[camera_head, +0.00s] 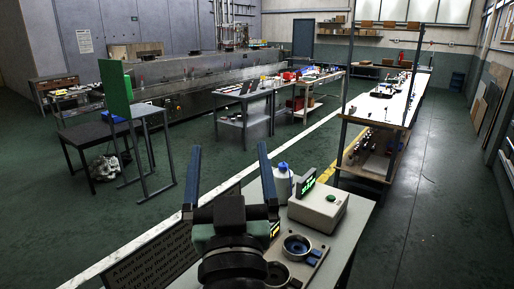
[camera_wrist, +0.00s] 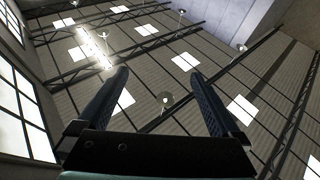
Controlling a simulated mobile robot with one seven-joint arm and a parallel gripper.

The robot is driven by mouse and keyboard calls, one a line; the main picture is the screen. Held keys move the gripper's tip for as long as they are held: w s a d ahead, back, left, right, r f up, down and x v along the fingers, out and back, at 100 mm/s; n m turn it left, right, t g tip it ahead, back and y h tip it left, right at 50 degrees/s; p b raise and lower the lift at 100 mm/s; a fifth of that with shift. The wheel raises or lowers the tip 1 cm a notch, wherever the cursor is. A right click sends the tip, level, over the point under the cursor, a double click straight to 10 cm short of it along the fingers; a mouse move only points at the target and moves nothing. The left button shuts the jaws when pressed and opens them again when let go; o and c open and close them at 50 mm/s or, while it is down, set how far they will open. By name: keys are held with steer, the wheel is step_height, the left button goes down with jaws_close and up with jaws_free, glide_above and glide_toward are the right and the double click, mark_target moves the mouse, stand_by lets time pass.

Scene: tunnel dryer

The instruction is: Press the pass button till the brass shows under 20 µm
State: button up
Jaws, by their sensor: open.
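A cream box (camera_head: 318,207) with a round green button (camera_head: 331,198) on top stands on the grey bench at the bottom right of the head view. A small display (camera_head: 306,182) with green lit characters stands at its back left; its reading is too small to make out. My gripper (camera_head: 229,150) is left of the box, fingers pointing up, open and empty. In the wrist view the open fingers (camera_wrist: 160,75) point at the ceiling. I cannot make out any brass piece. My arm hides part of the bench.
In front of the box a plate holds a dark round cup (camera_head: 296,246), and another cup is partly behind my wrist. A white bottle with a blue cap (camera_head: 283,182) stands behind my gripper. A sign (camera_head: 150,258) with text runs along the left. Green floor is open beyond.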

steer(key=s+d+r+t+h, duration=0.1)
steer(key=s+d+r+t, duration=0.1)
steer(key=s+r, duration=0.4)
steer(key=s+d+r+m+t+h, duration=0.1)
steer(key=s+r+t, duration=0.2)
steer(key=s+r, duration=0.4)
step_height(320, 180, up, 7)
steer(key=shift+d+f, duration=0.1)
steer(key=shift+d, duration=0.3)
steer(key=shift+f, duration=0.1)
jaws_close()
